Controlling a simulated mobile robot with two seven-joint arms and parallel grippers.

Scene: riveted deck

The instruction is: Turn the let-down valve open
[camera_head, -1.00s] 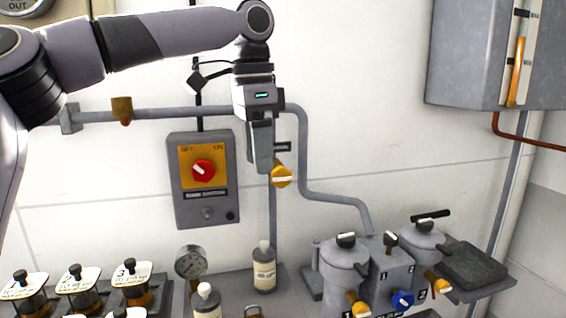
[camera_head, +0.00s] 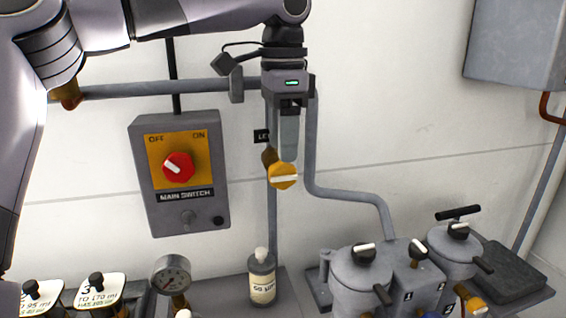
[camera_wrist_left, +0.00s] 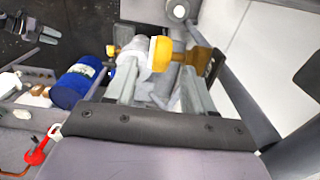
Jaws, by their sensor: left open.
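The let-down valve (camera_head: 283,176) has a round yellow knob with a pale horizontal bar across its face. It sits on a vertical pipe on the wall, beside a partly hidden dark label (camera_head: 262,136). My left gripper (camera_head: 288,158) points down just above the knob, with its jaws open. In the left wrist view, the yellow knob (camera_wrist_left: 160,54) shows near the ends of the two open fingers (camera_wrist_left: 160,82), roughly between them. I cannot tell whether a finger touches it.
A main switch box (camera_head: 181,218) with a red knob hangs to the left. A gauge (camera_head: 171,275) and a labelled bottle (camera_head: 262,280) stand below. Lidded grey pots (camera_head: 360,286) stand at lower right. A pipe (camera_head: 345,193) bends past the valve's right side.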

